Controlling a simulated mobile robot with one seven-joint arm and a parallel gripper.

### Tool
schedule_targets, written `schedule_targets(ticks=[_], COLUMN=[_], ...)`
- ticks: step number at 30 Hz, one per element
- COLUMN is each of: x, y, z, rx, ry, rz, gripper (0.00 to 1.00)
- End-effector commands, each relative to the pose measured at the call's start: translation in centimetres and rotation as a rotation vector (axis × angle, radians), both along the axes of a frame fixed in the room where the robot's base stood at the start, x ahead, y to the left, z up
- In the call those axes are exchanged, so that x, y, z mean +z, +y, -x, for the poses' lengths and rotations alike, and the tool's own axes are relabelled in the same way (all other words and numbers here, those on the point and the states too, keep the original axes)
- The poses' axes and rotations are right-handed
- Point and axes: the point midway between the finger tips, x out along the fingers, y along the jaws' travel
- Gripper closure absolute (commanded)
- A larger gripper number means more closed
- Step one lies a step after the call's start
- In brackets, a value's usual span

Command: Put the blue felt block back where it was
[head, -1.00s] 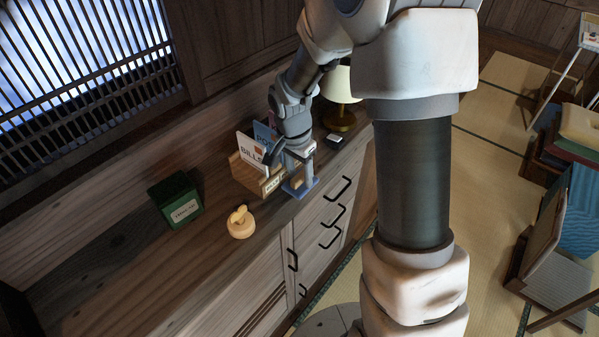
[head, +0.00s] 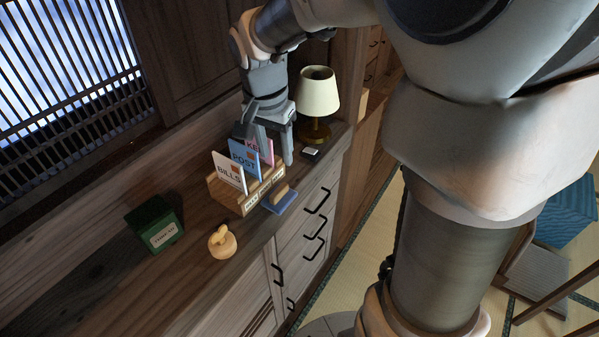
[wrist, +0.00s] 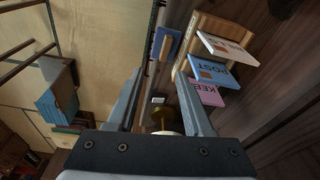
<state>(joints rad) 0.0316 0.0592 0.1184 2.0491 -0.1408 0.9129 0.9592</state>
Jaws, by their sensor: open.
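The blue felt block (head: 279,205), a flat blue pad with a light wooden grip on top, lies on the cabinet top near its front edge. It is just in front of the wooden letter rack (head: 228,196). The block also shows in the wrist view (wrist: 158,45), beside the rack. My gripper (head: 275,153) is open and empty, above and behind the block, near the rack's far end. In the wrist view its two fingers (wrist: 160,88) stand apart with nothing between them. Part of the rack's far end is hidden by the gripper in the head view.
The rack holds upright BILLS (head: 228,172), POST (head: 244,155) and pink cards. A lamp (head: 318,92) and a small dark item with a white top (head: 310,152) stand beyond. A green box (head: 154,224) and a wooden knob-like object (head: 222,242) stand nearer, left.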

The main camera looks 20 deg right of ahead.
Motion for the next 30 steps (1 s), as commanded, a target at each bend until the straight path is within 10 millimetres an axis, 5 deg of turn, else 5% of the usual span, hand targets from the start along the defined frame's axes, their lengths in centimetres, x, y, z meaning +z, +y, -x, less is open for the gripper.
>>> schedule_targets(ticks=[9,18,30], x=[5.8,7.3,7.0], y=[-0.7,-1.0,-0.9], z=[8.1,14.7,16.7], rx=[0.362,0.667,0.781], ry=[-0.141,-0.261,-0.301], rz=[0.052,0.128,0.159], gripper=[0.49,0.49,0.49])
